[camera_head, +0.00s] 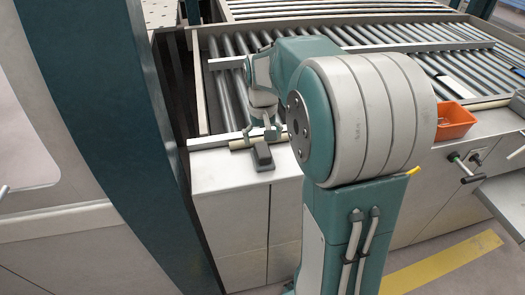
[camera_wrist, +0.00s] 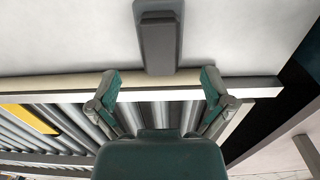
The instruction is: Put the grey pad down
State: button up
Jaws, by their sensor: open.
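The grey pad (camera_head: 263,157) is a dark oblong block lying on the white worktop in front of the roller bed. In the wrist view the grey pad (camera_wrist: 160,45) is at the top centre, its near end close to the pale rail. My gripper (camera_head: 262,135) is just behind the pad, on its roller-bed side. In the wrist view my gripper (camera_wrist: 160,82) has its two teal fingers spread wide, with nothing held between them. The pad's near end lies just beyond the fingertips, apart from both fingers.
The white worktop (camera_head: 225,172) has free room left of the pad. A pale rail (camera_wrist: 250,88) runs along the roller bed (camera_head: 405,62) beneath my fingers. An orange bin (camera_head: 456,119) stands to the right. A dark teal post (camera_head: 118,110) rises at the left.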

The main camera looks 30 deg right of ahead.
aim_at(262, 149)
notch_tip(262, 149, up, 5)
jog(key=shift+f, duration=0.2)
jog(key=shift+s+a+r, duration=0.1)
jog(key=shift+a+r, duration=0.05)
jog(key=shift+r, duration=0.35)
jog(key=s+a+n+t, duration=0.1)
jog(key=s+a+t, duration=0.1)
jog(key=s+a, duration=0.4)
jog(key=s+a+r+n+t, duration=0.1)
jog(key=s+a, duration=0.5)
jog(key=s, duration=0.7)
jog(key=shift+a+r+n+t, duration=0.2)
jog(key=shift+n+t, duration=0.4)
jog(key=shift+t, duration=0.6)
jog(key=shift+d, duration=0.1)
